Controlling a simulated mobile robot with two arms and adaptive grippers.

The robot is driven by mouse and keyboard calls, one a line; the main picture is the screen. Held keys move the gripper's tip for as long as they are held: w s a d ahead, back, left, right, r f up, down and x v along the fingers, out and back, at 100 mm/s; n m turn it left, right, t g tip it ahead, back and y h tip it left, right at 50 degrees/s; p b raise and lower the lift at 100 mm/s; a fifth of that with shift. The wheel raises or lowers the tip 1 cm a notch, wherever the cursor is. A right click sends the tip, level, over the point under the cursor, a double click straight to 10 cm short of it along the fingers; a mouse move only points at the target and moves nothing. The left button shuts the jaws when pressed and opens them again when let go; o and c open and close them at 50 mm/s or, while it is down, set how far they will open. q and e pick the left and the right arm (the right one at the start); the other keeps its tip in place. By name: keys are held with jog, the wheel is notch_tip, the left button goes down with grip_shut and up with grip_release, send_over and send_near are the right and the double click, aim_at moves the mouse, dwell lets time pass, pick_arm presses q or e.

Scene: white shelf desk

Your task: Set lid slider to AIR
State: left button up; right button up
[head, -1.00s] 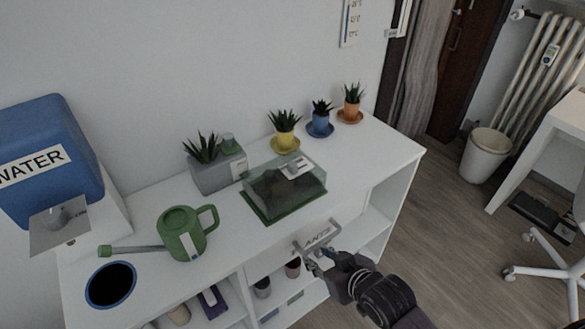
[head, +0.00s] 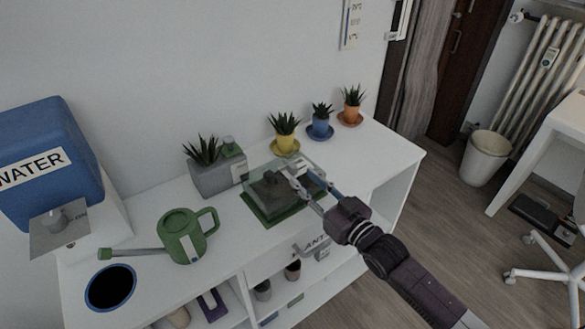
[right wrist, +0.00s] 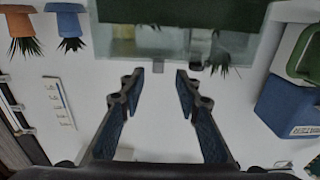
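The clear box with a green base (head: 259,208) and dark contents stands on the white desk in the head view. A pale slider plate (head: 298,167) sits on its lid. The slider's setting and lettering are too small to read. My right gripper (head: 309,182) is over the box's right side, close to the slider plate, and partly covers the lid. Whether it touches cannot be told. In the right wrist view my right gripper (right wrist: 160,80) is open, with nothing between its fingers. The box's clear wall (right wrist: 175,48) is just beyond the fingertips. My left gripper is out of view.
A green watering can (head: 183,236) and a grey planter (head: 215,175) stand left of the box. Yellow (head: 285,141), blue (head: 320,128) and orange (head: 351,112) pots stand behind it. A blue water tank (head: 45,155) is far left. The desk's right end is clear.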

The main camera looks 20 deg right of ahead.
aim_at(294, 170)
jog(key=shift+x, duration=3.05)
jog(key=shift+f, duration=0.1)
grip_shut()
